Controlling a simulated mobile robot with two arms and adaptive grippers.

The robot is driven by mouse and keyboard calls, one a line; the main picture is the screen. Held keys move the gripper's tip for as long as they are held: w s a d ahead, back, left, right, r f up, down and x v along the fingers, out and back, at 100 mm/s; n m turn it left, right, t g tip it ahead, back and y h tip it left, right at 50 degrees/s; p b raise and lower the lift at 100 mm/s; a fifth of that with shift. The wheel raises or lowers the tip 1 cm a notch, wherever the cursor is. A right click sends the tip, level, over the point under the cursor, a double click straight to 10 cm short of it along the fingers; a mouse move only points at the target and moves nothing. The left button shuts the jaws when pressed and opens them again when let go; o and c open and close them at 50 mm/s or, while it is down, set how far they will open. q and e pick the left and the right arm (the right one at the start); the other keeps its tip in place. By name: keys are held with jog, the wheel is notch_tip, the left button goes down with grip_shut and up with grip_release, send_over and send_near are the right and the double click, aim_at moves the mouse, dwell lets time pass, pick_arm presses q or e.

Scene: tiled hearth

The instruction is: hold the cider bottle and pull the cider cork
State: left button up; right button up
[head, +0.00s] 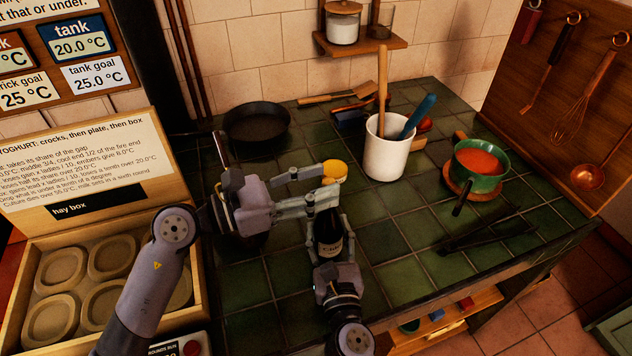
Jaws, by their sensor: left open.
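The dark cider bottle (330,236) with a pale label stands upright on the green tiles. My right gripper (329,226) comes from the front, its fingers on either side of the bottle body, seemingly closed on it. My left gripper (330,185) comes from the left, level with the bottle's top, its fingers spread apart. Its nearer finger crosses in front of the bottle's upper part and hides the neck. I cannot make out the cork. A round yellow thing (334,171) shows at the tip of the farther finger; I cannot tell what it is.
A white crock (387,158) with utensils stands behind, right of the bottle. A green pot (481,166) of red liquid is at the right, a black pan (257,125) at the back left. A hay box (104,236) sits left.

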pick_arm(q)
jog(key=shift+d, duration=0.1)
jog(key=shift+c, duration=0.4)
jog(key=shift+w, duration=0.1)
grip_shut()
jog(key=shift+o, duration=0.4)
grip_release()
jog(key=v, duration=1.2)
jog(key=shift+c, duration=0.5)
